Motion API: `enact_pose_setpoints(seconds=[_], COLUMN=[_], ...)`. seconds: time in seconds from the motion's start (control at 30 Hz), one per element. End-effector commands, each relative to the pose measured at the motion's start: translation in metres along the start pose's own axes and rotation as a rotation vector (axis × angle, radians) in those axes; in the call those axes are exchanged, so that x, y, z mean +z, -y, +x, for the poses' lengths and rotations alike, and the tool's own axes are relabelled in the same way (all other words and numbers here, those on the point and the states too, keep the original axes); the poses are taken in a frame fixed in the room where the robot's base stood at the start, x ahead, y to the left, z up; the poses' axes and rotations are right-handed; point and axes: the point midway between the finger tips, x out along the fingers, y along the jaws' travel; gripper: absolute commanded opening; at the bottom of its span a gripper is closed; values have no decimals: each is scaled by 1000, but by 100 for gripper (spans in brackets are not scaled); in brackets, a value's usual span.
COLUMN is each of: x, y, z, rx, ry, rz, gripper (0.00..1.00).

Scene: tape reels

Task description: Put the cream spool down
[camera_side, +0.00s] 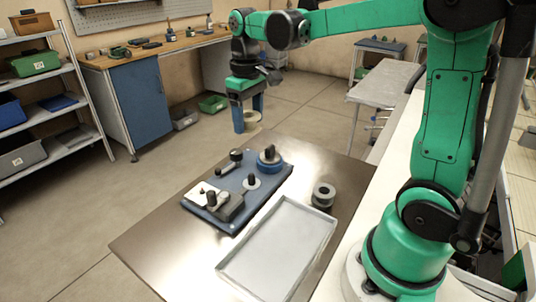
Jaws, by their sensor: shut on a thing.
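My gripper (248,118) hangs from the green arm at the upper middle of the side view, pointing down. Its two blue fingers are shut on the cream spool (251,119), which shows between and behind them. The spool is held in the air, apart from the table. A blue base plate (207,212) with dark knobs, a white block and a spindle with a pale disc (251,182) lies on the metal table, lower in the picture than my gripper. A blue reel (269,162) sits at the plate's far right corner.
A dark grey reel (323,195) stands on the table right of the plate. A shallow pale tray (234,270) lies in front of it. The table's left front part (160,250) is bare. A workbench (150,98) and shelves (45,82) stand farther back.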

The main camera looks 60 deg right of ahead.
Motion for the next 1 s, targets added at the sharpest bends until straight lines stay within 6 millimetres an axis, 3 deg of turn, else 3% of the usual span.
enact_pose_setpoints(seconds=[0.1,0.3,0.7,1.0], x=[0,0,0,0], y=[0,0,0,0], z=[29,64,104,108], rx=[0,0,0,0], ry=[0,0,0,0], rz=[0,0,0,0], gripper=[15,15,15,15])
